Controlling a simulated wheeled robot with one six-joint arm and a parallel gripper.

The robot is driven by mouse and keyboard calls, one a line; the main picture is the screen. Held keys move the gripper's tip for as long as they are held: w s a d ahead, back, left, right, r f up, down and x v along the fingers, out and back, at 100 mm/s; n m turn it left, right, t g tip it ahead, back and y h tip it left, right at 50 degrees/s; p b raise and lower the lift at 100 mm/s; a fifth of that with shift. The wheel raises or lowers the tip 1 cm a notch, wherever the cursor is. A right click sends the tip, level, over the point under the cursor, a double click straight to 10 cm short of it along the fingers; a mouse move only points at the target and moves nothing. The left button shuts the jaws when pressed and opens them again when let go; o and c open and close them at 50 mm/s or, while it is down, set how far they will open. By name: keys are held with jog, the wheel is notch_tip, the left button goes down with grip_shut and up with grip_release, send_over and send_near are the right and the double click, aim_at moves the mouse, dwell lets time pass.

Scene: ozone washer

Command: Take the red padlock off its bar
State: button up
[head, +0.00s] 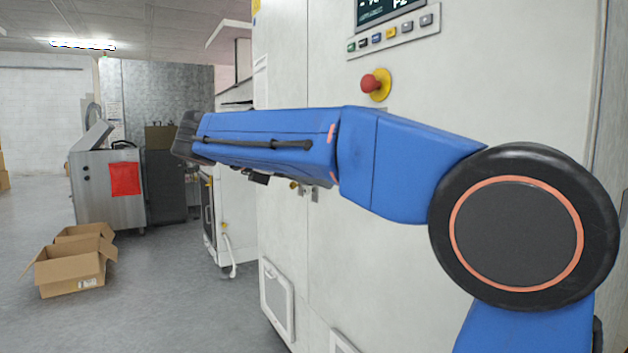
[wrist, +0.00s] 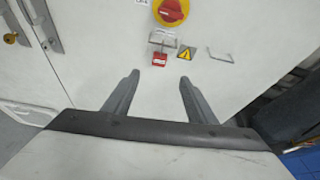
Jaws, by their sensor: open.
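The red padlock (wrist: 159,59) hangs from a thin metal bar (wrist: 163,43) on the white cabinet front in the wrist view. It is below a red rotary switch on a yellow plate. My gripper (wrist: 158,77) is open and empty, with its two grey fingers pointing toward the cabinet. The padlock is beyond the fingertips, between their lines and apart from them. In the head view my blue arm reaches left across the cabinet. The padlock and the gripper's fingers are not visible there.
The switch (wrist: 171,10) is above the padlock, a yellow warning label (wrist: 186,53) and an empty wire handle (wrist: 220,55) right of it. Door handles (wrist: 40,22) are at the left. The head view shows a red emergency button (head: 373,84) and an open carton (head: 72,262) on the floor.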

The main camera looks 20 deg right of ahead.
jog(key=x, duration=1.7)
jog(key=shift+s+f, duration=0.1)
jog(key=shift+c, duration=0.4)
jog(key=c, duration=1.1)
jog(key=shift+r, duration=1.1)
